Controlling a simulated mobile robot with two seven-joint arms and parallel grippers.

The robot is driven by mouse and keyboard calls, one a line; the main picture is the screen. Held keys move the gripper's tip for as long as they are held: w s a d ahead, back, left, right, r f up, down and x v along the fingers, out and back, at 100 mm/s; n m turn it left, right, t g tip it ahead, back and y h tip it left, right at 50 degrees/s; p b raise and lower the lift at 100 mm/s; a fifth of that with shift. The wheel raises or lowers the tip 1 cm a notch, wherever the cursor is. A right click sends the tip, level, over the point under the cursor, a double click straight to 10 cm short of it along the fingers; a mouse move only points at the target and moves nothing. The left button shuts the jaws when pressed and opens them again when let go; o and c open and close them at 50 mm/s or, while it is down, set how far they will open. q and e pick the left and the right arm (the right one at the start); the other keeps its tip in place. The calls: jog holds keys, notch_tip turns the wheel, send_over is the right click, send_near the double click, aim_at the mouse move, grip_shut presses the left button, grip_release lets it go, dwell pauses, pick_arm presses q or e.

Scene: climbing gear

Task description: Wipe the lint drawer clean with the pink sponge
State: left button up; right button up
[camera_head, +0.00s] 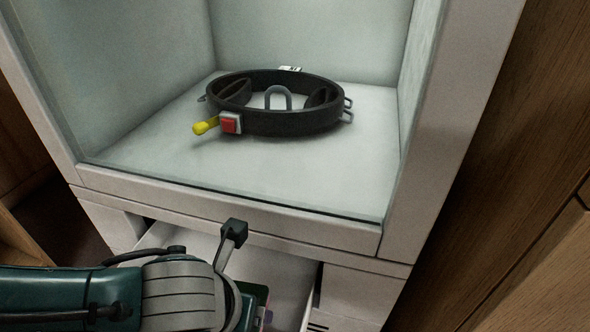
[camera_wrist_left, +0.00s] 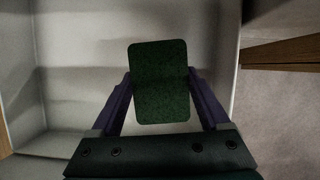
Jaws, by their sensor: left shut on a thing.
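The lint drawer (camera_head: 283,278) is pulled open below the white cabinet. Its pale inside also fills much of the left wrist view (camera_wrist_left: 75,95). My left gripper (camera_wrist_left: 160,84) is shut on the sponge, whose dark green face (camera_wrist_left: 160,60) shows between the two fingers. In the head view my left wrist hides most of the sponge; only a green edge and a bit of pink (camera_head: 267,317) show beside it. The gripper is over or in the drawer; I cannot tell whether the sponge touches the drawer floor. My right gripper is in neither view.
Above the drawer is an open compartment (camera_head: 330,180) with a black belt-like harness (camera_head: 290,122) in it, with a red buckle, a yellow tab and grey metal loops. Wooden panels (camera_head: 530,150) stand close on the right. The drawer walls leave narrow room around my gripper.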

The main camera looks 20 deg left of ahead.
pick_arm(q)
jog(key=shift+a+r+p, duration=0.1)
jog(key=shift+r+p, duration=1.75)
jog(key=shift+p, duration=0.1)
